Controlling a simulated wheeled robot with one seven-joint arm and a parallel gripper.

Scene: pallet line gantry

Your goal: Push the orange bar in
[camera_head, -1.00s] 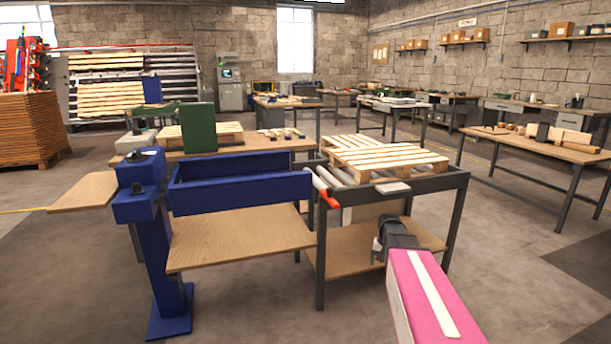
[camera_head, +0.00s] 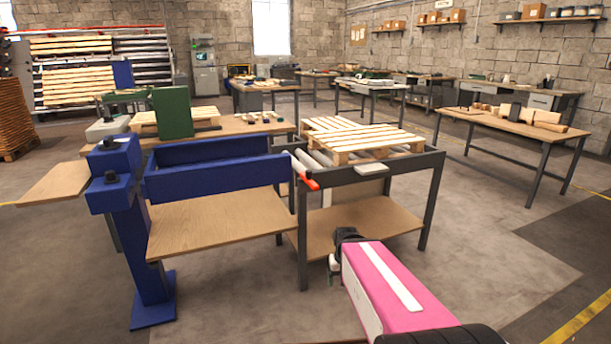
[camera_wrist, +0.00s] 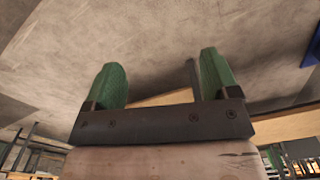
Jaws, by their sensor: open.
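The orange bar (camera_head: 308,181) shows as a short bright orange end at the front left corner of the roller table (camera_head: 385,172). It sticks out towards me from beside a pale grey rod. My gripper (camera_head: 333,276) is low in front of the table, below the orange bar and apart from it, its fingers small and partly hidden by my wrist. In the wrist view my gripper's two green fingers (camera_wrist: 160,80) stand wide apart with nothing between them. The orange bar does not show in the wrist view.
A wooden pallet (camera_head: 370,142) lies on the rollers. A blue trough (camera_head: 220,182) and a blue post (camera_head: 145,240) stand to the left, with a wooden shelf (camera_head: 220,223) below the trough. Floor to the right is free.

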